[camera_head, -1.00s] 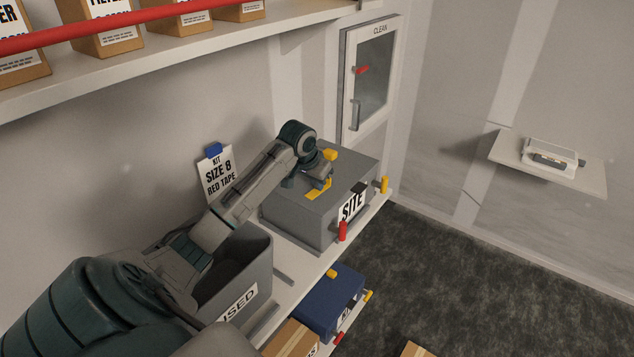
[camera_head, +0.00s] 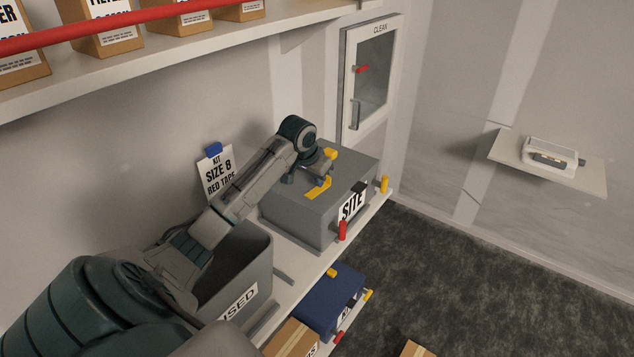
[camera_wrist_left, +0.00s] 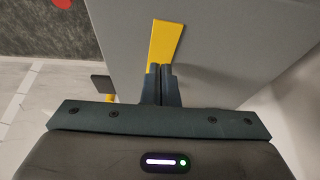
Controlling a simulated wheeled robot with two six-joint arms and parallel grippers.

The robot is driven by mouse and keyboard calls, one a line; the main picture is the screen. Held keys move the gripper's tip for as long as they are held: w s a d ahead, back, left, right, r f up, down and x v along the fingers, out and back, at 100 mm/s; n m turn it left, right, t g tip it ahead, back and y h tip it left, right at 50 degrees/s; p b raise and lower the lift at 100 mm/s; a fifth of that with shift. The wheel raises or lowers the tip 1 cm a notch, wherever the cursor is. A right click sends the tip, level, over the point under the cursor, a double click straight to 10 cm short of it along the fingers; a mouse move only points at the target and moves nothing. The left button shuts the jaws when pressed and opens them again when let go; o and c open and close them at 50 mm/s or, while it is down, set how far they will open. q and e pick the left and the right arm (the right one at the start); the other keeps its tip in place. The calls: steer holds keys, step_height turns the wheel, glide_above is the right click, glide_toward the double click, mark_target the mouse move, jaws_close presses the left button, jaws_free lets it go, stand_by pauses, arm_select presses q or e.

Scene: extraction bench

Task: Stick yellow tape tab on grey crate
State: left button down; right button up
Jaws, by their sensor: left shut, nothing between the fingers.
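The grey crate (camera_head: 292,206) stands on the bench with a "SITE" label on its front. The yellow tape tab (camera_head: 318,188) lies on the crate's top face. My left gripper (camera_head: 322,177) is just above the crate's top, beside the tab. In the left wrist view the tab (camera_wrist_left: 166,40) lies flat on the grey surface, just beyond the tips of my closed left fingers (camera_wrist_left: 160,75). The fingers hold nothing. I cannot tell whether they touch the tab's near end. My right gripper is not in view.
A grey open bin (camera_head: 245,265) stands nearer on the bench under my left arm. A blue case (camera_head: 325,300) sits on a lower level. A red handle (camera_head: 342,231) and yellow parts (camera_head: 384,184) stick out from the crate. A shelf (camera_head: 200,45) overhangs above.

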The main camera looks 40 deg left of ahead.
mark_target(317, 190)
arm_select(q)
steer(key=shift+r, duration=2.95)
